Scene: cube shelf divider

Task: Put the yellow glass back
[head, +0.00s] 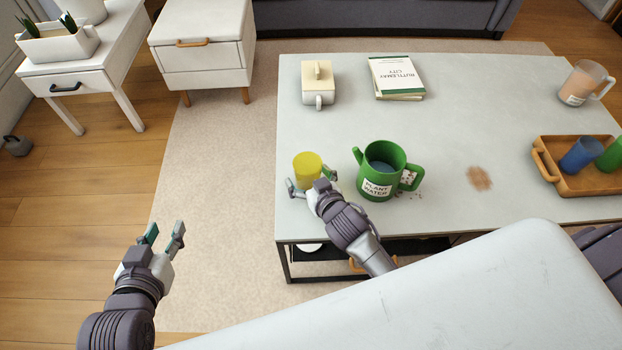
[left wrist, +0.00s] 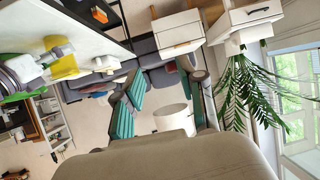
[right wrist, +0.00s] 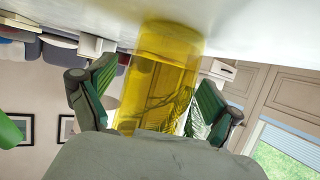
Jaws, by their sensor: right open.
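The yellow glass (head: 307,167) stands upright on the grey table (head: 450,120) near its front left edge. It also shows in the left wrist view (left wrist: 62,60). My right gripper (head: 312,187) is open, close to the glass on its near side. In the right wrist view, the glass (right wrist: 160,80) is between the spread green-padded fingers of my right gripper (right wrist: 152,100), with space beside it. My left gripper (head: 165,232) is open and empty, out over the rug left of the table; its fingers also show in the left wrist view (left wrist: 128,105).
A green watering jug (head: 377,187) stands right of the glass, with crumbs beside it. A wooden tray (head: 574,187) holds a blue cup (head: 580,155) and a green cup (head: 612,155). A jug (head: 585,84), a book (head: 396,74) and a cream container (head: 319,82) stand further back.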

